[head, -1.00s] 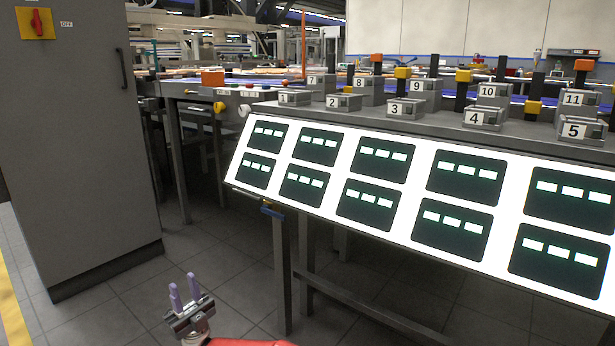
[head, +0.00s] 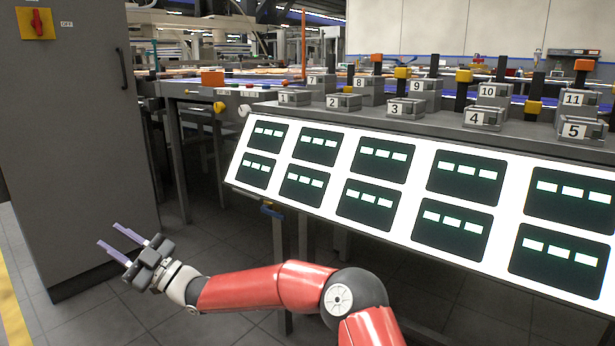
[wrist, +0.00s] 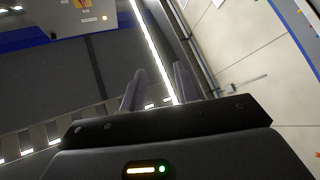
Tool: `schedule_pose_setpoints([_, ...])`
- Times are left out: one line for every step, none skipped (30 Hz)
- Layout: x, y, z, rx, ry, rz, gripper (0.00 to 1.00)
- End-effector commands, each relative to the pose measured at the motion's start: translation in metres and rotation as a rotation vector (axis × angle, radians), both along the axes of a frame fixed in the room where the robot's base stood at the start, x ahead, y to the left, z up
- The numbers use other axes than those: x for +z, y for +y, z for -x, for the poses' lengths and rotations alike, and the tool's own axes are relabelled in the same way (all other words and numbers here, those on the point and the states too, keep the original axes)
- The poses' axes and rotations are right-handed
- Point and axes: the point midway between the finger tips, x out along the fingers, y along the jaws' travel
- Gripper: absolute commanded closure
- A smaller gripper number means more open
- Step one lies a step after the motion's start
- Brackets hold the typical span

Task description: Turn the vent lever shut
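No lever in view is marked as the vent lever. A small blue handle (head: 271,211) sits under the left end of the slanted display panel, by its leg; which way it is turned is too small to tell. A red handle on a yellow plate (head: 37,23) is upright on the grey cabinet, beside an OFF label. My gripper (head: 108,235) is low in front of the cabinet, left of and apart from the blue handle. Its two purple-grey fingers are apart with nothing between them. They also show apart in the wrist view (wrist: 160,80).
The slanted white panel (head: 330,163) with dark displays fills the right, with numbered blocks on the ledge above. The grey cabinet (head: 85,150) stands at left. Floor shows between cabinet and panel.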

Motion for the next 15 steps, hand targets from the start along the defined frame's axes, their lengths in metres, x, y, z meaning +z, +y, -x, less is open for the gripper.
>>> schedule_pose_setpoints([0.004,-0.001,0.001,-0.027,0.003,0.08,0.69])
schedule_pose_setpoints([0.004,-0.003,-0.001,-0.046,0.01,0.127,0.69])
schedule_pose_setpoints([0.002,-0.006,-0.003,-0.076,0.022,0.192,0.69])
schedule_pose_setpoints([0.001,-0.01,-0.005,-0.101,0.033,0.239,0.69])
schedule_pose_setpoints([0.0,-0.014,-0.007,-0.125,0.043,0.286,0.69])
schedule_pose_setpoints([-0.002,-0.021,-0.011,-0.162,0.059,0.346,0.69])
schedule_pose_setpoints([-0.004,-0.028,-0.014,-0.191,0.072,0.39,0.69])
schedule_pose_setpoints([-0.005,-0.035,-0.016,-0.221,0.087,0.433,0.69])
schedule_pose_setpoints([-0.008,-0.046,-0.02,-0.264,0.109,0.489,0.69])
schedule_pose_setpoints([-0.009,-0.056,-0.023,-0.296,0.124,0.53,0.69])
schedule_pose_setpoints([-0.01,-0.066,-0.025,-0.332,0.142,0.568,0.69])
schedule_pose_setpoints([-0.012,-0.081,-0.029,-0.379,0.169,0.618,0.69])
schedule_pose_setpoints([-0.013,-0.093,-0.031,-0.415,0.19,0.654,0.69])
schedule_pose_setpoints([-0.014,-0.107,-0.033,-0.453,0.213,0.687,0.69])
schedule_pose_setpoints([-0.015,-0.125,-0.035,-0.505,0.245,0.731,0.69])
